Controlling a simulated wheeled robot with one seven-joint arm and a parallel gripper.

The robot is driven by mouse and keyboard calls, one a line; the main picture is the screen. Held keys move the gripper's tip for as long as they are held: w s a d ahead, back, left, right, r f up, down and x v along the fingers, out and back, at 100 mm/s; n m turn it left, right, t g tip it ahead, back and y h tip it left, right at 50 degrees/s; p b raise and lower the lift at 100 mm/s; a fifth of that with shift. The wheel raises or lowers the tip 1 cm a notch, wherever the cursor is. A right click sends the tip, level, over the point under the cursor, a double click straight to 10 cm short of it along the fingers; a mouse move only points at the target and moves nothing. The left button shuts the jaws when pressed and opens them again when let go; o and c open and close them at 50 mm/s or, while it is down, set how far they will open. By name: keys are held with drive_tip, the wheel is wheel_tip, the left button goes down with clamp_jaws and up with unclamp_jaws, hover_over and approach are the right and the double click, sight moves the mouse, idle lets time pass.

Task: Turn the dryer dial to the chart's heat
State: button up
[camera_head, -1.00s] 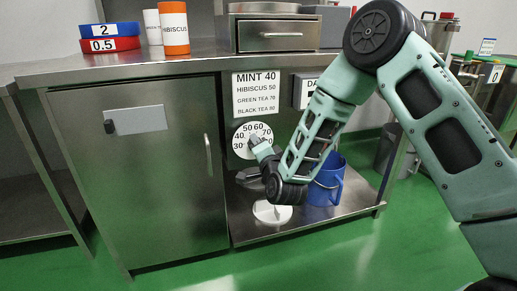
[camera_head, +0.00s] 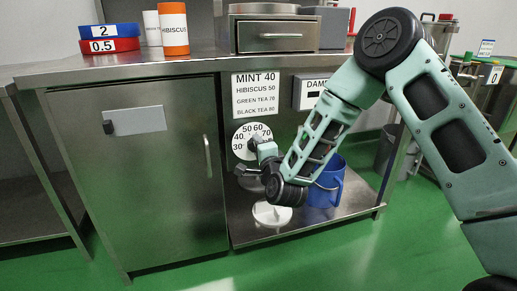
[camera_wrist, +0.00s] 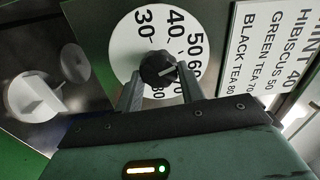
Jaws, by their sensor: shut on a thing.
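The dryer dial's round white face (camera_head: 241,149) is on the front panel, with heat numbers starting at 30. In the wrist view the dark knob (camera_wrist: 156,66) is in the middle of the face, and its pale mark points right, roughly toward 60; the exact reading is unclear. My gripper (camera_wrist: 160,82) is shut on the knob, one finger on each side. It also shows in the head view (camera_head: 259,149), partly covering the dial. The heat chart (camera_head: 257,95) above reads Mint 40, Hibiscus 50, Green Tea 70 and Black Tea 80, with Mint in larger letters.
An orange canister (camera_head: 174,35) labelled Hibiscus stands on the counter beside a white one and stacked rings marked 2 and 0.5 (camera_head: 109,45). Below my wrist are a blue bucket (camera_head: 325,188) and a white object (camera_head: 268,214) on the low shelf.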

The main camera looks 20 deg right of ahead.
drive_tip(key=o, duration=1)
drive_tip(key=shift+c, duration=0.2)
drive_tip(key=s+p, duration=0.6)
drive_tip(key=s, duration=1.1)
drive_tip(key=shift+s, duration=0.15)
drive_tip(key=shift+s, duration=0.1)
